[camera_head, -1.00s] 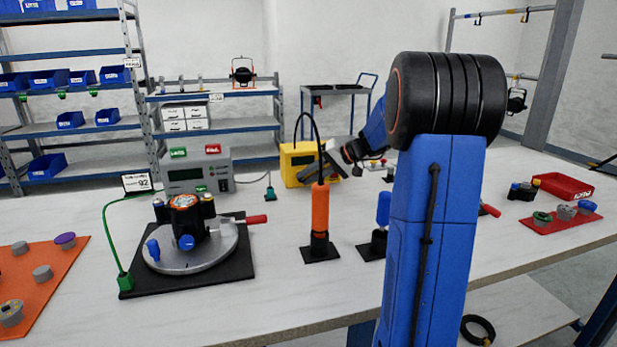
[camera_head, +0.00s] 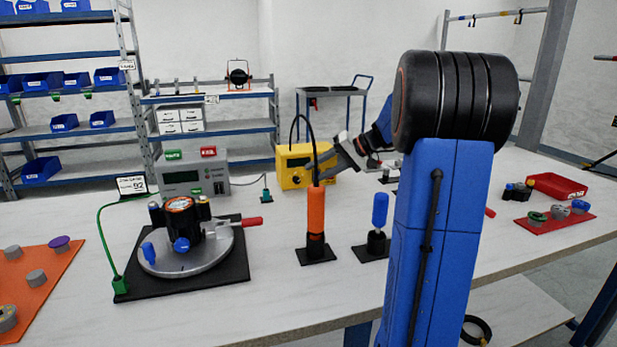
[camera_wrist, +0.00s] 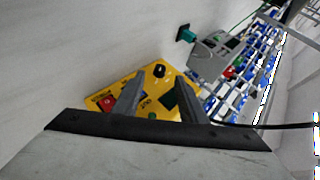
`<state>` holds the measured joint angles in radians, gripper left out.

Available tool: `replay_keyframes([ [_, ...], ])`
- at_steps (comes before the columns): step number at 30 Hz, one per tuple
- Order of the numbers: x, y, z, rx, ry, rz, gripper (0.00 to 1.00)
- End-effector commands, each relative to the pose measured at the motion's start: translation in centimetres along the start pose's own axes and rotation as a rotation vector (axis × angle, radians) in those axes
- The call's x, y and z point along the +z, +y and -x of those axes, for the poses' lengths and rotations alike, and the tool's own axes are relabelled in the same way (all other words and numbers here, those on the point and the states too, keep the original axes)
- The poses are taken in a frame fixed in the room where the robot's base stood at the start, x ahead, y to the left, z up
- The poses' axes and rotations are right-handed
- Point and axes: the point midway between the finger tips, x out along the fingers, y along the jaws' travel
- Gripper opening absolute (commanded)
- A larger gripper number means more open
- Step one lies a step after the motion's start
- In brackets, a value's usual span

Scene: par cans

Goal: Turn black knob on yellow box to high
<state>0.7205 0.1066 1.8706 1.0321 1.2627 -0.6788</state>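The yellow box (camera_head: 291,160) stands on the white table, left of my gripper in the head view. In the wrist view the yellow box (camera_wrist: 128,87) is tilted. Its black knob (camera_wrist: 160,71) sits near one corner, and its red switch (camera_wrist: 108,104) lies to the lower left. My gripper (camera_wrist: 160,98) has its two grey fingers spread apart with nothing between them. In the wrist view the knob appears beyond the fingertips, with no visible contact. In the head view my gripper (camera_head: 335,155) is just right of the box. The knob's setting is too small to read.
An orange cylinder (camera_head: 316,210) with a black cable stands in front of the box. A blue-handled tool (camera_head: 380,209) is right of it. A grey meter box (camera_head: 193,175) and a round turntable fixture (camera_head: 187,251) are at left. A red tray (camera_head: 556,187) lies right.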

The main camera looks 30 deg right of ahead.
Motion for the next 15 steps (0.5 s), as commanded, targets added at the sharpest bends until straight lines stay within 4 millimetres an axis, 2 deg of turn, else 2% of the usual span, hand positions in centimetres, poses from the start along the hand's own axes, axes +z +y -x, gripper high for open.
replay_keyframes([
  [1, -0.1, 0.1, 1.2, 0.001, 0.004, 0.0, 0.38],
  [9, -0.1, 0.1, 6.5, 0.001, 0.003, 0.0, 0.38],
  [15, 0.0, 0.1, 9.6, 0.0, 0.002, -0.001, 0.38],
])
